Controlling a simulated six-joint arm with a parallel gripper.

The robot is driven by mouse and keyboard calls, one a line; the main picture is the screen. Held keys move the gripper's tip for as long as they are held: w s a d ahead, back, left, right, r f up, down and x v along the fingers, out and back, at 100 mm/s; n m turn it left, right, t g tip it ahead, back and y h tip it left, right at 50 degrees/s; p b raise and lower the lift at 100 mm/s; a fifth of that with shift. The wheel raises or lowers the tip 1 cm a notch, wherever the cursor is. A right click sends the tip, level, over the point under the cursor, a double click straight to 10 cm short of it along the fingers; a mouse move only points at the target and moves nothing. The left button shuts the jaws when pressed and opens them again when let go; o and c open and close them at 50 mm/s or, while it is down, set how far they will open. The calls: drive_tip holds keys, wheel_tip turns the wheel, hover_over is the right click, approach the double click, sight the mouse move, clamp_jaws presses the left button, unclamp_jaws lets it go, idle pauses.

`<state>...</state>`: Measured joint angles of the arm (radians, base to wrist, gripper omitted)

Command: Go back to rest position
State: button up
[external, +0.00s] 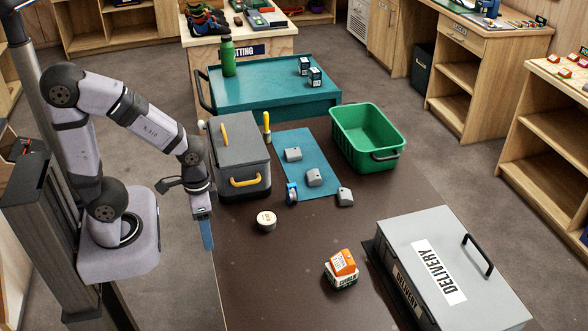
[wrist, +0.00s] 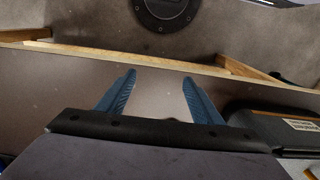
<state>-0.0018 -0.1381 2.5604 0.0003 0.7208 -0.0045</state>
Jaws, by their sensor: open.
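My gripper (external: 207,232) hangs pointing down at the left edge of the dark table, in front of the grey box with yellow handles. In the wrist view my gripper (wrist: 159,82) shows two blue fingers spread apart with nothing between them. Below the fingers the wrist view shows the table's edge and the floor. My arm is bent, with its wrist low and close to its base.
The grey box (external: 236,154) stands just behind my gripper. A round tin (external: 266,220) lies to its right. A blue mat (external: 318,160) with grey holds, a green crate (external: 343,128), a small box stack (external: 341,268) and a grey delivery box (external: 400,235) stand farther right.

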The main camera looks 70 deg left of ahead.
wheel_tip(320, 180, up, 4)
drive_tip(key=p, duration=0.3)
drive_tip(key=shift+f+p, duration=0.1)
drive_tip(key=shift+p, duration=0.3)
